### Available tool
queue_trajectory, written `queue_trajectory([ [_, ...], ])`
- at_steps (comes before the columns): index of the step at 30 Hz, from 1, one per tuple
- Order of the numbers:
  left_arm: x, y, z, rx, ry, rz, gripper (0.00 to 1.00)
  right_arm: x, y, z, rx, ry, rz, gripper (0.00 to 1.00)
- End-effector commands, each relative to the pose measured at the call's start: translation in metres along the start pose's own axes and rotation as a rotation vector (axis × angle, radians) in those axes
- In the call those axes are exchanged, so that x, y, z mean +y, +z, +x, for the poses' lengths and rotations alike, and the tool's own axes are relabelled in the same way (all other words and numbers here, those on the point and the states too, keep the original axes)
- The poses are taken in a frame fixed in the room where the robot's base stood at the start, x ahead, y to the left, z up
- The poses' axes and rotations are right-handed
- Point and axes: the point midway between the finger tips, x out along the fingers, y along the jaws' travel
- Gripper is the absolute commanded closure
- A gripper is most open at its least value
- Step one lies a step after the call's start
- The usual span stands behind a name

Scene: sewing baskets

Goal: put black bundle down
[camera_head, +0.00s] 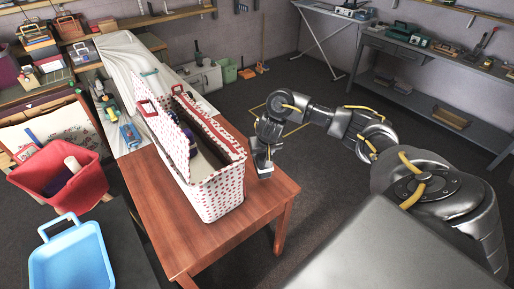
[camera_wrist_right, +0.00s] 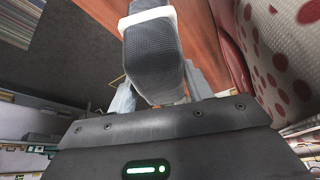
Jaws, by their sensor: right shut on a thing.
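The black bundle (camera_wrist_right: 152,60), a dark textured roll with a white band around it, fills the middle of the right wrist view. My right gripper (camera_head: 262,168) is shut on it, and parts of the fingers show on both sides of the bundle in the right wrist view. In the head view the gripper points down at the right edge of the wooden table (camera_head: 170,225), just right of the dotted basket. The bundle is small there, and I cannot tell whether it touches the table. My left gripper is not in view.
A white sewing basket with red dots (camera_head: 218,195), lid raised, stands on the table close left of my right gripper. A red bin (camera_head: 55,185) and a blue tray (camera_head: 70,265) are at the left. The table's front part is clear.

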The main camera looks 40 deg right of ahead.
Motion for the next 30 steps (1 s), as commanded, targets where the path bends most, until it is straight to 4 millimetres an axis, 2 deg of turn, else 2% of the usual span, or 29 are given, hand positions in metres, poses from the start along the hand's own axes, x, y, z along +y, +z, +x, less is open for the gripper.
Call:
queue_trajectory([
  [1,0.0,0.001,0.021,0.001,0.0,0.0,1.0,0.0,-0.003,0.023,-0.003,-0.001,0.008,0.86],
  [3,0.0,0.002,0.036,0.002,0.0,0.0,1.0,0.001,-0.007,0.042,-0.004,-0.002,0.006,0.86],
  [7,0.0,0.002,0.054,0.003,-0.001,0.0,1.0,0.002,-0.017,0.062,-0.001,-0.002,0.004,0.86],
  [11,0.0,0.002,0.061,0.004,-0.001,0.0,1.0,0.003,-0.024,0.07,0.002,-0.001,0.001,0.86],
  [17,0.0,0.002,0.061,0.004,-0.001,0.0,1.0,0.003,-0.026,0.071,0.002,0.0,0.0,0.86],
  [23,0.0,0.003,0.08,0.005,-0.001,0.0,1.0,0.004,-0.019,0.097,-0.003,0.0,0.0,0.86],
  [30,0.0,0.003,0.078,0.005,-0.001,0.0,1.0,0.004,-0.016,0.106,0.001,0.0,-0.002,0.86],
])
